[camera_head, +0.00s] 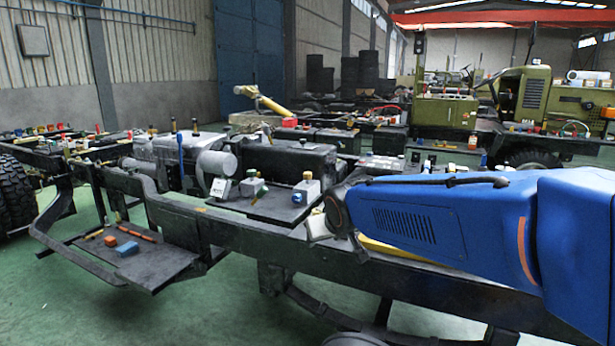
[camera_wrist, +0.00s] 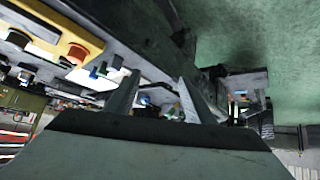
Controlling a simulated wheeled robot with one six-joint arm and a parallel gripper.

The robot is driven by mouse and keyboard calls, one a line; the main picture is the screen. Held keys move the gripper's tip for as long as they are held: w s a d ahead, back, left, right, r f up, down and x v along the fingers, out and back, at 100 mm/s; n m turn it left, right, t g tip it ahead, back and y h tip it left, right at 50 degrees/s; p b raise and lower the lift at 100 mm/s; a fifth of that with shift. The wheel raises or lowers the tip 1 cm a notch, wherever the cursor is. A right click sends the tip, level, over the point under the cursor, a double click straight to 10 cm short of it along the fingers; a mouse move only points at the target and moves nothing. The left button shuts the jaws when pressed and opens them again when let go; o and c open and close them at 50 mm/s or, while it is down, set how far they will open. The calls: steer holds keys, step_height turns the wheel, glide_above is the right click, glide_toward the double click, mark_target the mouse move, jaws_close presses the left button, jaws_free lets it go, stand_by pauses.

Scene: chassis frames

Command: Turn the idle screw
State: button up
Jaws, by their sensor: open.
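My gripper (camera_wrist: 158,78) shows in the wrist view with its two grey fingers apart and nothing clearly held between them. Small parts, one with a blue spot (camera_wrist: 145,99), show beyond the gap between the fingers; they are too small to tell their shape. In the head view my blue arm reaches in from the right over the chassis rail (camera_head: 270,237), and the fingers are hidden or unclear there. Small blocks with knobs, one green-topped (camera_head: 257,188) and one grey (camera_head: 306,187), stand on a dark plate left of the arm's end. I cannot tell which part is the idle screw.
A low side step (camera_head: 150,265) carries a blue block (camera_head: 127,248) and an orange tool (camera_head: 136,233). Green floor (camera_head: 70,310) lies open in front of the chassis.

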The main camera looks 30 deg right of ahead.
steer(key=w+d+r+t, duration=0.15)
steer(key=w+d, duration=0.25)
steer(key=w, duration=0.4)
steer(key=w+d+r+t, duration=0.1)
steer(key=w+d+t, duration=0.15)
steer(key=w, duration=0.65)
steer(key=w+d+r+t, duration=0.15)
steer(key=w+d, duration=0.25)
steer(key=w, duration=0.4)
steer(key=n+t+y, duration=0.2)
steer(key=t+y, duration=0.1)
glide_toward(310, 176)
steer(key=w, duration=0.4)
steer(key=shift+w+a+f+t, duration=0.1)
steer(key=shift+w+f+t, duration=0.1)
steer(key=shift+w+t, duration=0.15)
steer(key=shift+w+a, duration=0.2)
steer(key=shift+w, duration=3.4)
steer(key=c, duration=1.1)
